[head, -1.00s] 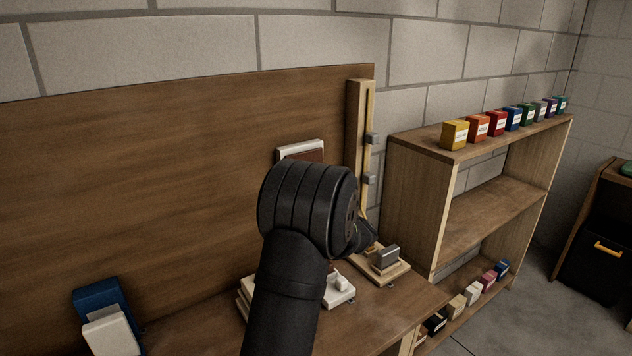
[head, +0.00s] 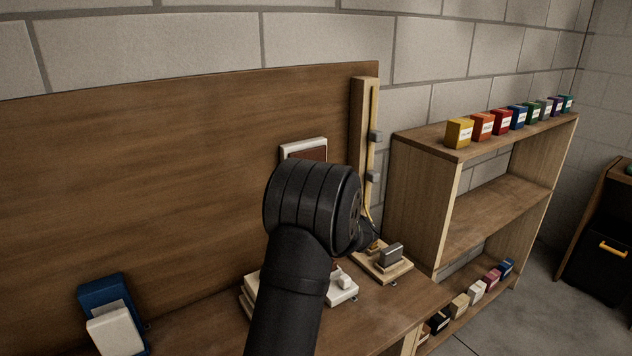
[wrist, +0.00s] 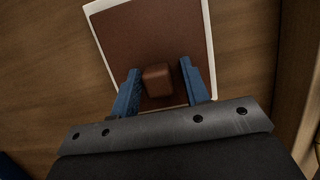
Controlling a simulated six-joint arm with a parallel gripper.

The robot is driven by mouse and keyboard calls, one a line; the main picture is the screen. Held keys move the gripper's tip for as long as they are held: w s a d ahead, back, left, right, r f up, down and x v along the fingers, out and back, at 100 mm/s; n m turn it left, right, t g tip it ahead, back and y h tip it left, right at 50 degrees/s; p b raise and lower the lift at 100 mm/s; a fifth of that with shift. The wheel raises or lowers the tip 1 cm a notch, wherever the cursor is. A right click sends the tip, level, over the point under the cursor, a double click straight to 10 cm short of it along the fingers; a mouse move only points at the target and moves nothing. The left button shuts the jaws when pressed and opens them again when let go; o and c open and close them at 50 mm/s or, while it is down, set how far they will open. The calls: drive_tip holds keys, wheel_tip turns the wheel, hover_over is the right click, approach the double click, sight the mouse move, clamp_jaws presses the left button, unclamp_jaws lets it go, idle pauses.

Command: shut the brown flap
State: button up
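The brown flap (wrist: 135,35) is a flat panel with a white border, on the wooden board. In the head view only its upper part (head: 313,154) shows above my arm, which hides the rest. I cannot tell how far it stands open. A small brown block-shaped knob (wrist: 157,80) sticks out from its face. My gripper (wrist: 160,78) has two blue fingers, one on each side of the knob, with small gaps showing. It is open and holds nothing. In the head view my arm hides the gripper.
A wooden post with a yellow line (head: 365,140) stands right of the flap. Below are a grey block on a wooden base (head: 390,258) and a white fixture (head: 343,290). A blue-and-white holder (head: 110,315) is at left. Shelves (head: 425,205) with small boxes stand right.

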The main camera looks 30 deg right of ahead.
drive_tip(key=shift+w+a, duration=0.15)
drive_tip(key=shift+a, duration=0.1)
drive_tip(key=v, duration=1.7)
drive_tip(key=shift+s+d, duration=0.2)
drive_tip(key=shift+s, duration=0.15)
drive_tip(key=shift+w, duration=0.1)
drive_tip(key=x, duration=1.7)
drive_tip(key=shift+w+r, duration=0.1)
drive_tip(key=shift+w, duration=0.05)
